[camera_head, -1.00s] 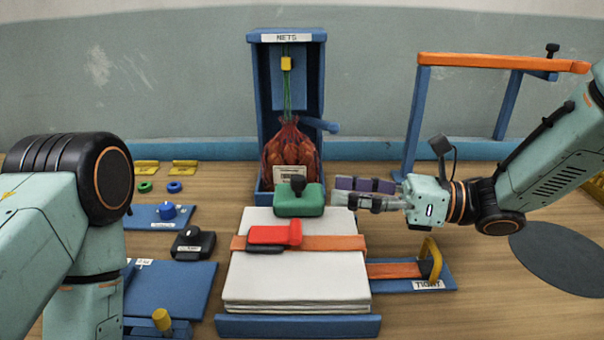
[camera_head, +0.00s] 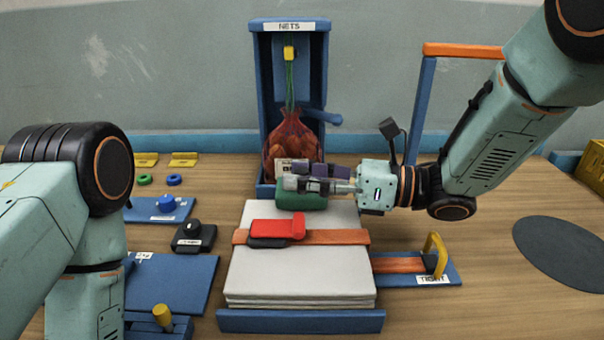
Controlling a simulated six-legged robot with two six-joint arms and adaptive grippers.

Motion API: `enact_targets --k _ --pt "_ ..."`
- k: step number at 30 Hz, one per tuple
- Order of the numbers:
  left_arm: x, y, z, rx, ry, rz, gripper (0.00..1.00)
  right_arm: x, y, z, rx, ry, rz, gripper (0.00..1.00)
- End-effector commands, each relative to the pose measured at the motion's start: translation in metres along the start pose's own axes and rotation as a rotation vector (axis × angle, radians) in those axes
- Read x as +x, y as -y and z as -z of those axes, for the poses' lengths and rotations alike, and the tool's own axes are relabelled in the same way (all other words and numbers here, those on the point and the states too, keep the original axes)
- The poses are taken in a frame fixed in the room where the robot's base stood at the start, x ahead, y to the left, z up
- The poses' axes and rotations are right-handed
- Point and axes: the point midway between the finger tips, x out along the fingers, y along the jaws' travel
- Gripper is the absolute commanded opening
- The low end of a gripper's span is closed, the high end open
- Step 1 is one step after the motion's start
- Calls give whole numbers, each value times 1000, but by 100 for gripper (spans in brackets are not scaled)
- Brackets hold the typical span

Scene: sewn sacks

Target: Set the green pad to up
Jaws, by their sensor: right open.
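The green pad (camera_head: 302,202) lies at the back end of the white stack of sacks (camera_head: 310,280), in front of the red net bag. My right gripper (camera_head: 296,178) reaches in from the right, with its open fingers level with the pad's top. The fingers hide the pad's black knob and upper part. I cannot tell whether they touch it. My left arm shows at the left, but its gripper is out of view.
A red buckle (camera_head: 282,228) on an orange strap crosses the stack. The blue NETS stand (camera_head: 262,110) with the red net bag (camera_head: 290,138) rises behind. A yellow handle (camera_head: 435,252) on the TIGHT plate is at right.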

Motion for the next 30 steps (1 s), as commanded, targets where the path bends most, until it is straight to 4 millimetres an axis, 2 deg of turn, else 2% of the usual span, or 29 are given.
enact_targets --k 11,27,30 --pt "0 0 0 0 0 0 0 5 2 0 0 0 0 48" --pt "0 0 0 0 0 0 0 5 1 0 0 0 -1 3" --pt "0 0 0 0 0 0 0 5 1 0 0 0 -1 0"
